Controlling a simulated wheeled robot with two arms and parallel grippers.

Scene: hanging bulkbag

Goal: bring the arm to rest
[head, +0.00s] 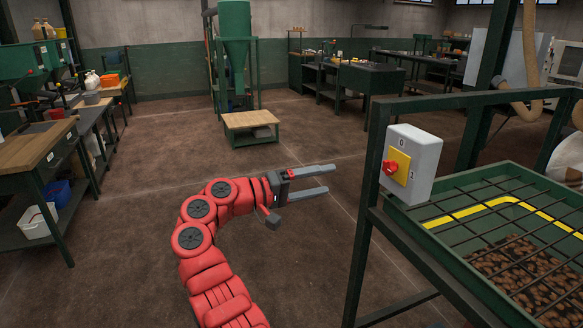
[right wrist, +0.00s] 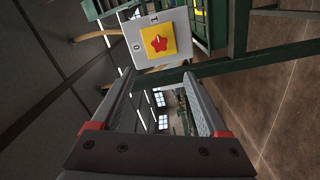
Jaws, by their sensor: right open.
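My right gripper (head: 326,181) is open and empty in the head view, held in the air over the bare floor, with its fingers pointing right. Its red arm comes up from the bottom of the view. In the right wrist view the two fingers (right wrist: 160,100) stand apart with nothing between them. A white switch box (head: 418,160) with a yellow plate and a red knob (head: 389,168) is right of the gripper, apart from it. The box also shows beyond the fingertips in the right wrist view (right wrist: 132,35). My left gripper is not in view.
A green frame (head: 365,230) carries the switch box. Beside it is a green hopper (head: 455,262) with a black grid over brown contents. A workbench (head: 38,148) stands at the left, and a low wooden-topped stand (head: 250,119) is farther back. The floor around my arm is clear.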

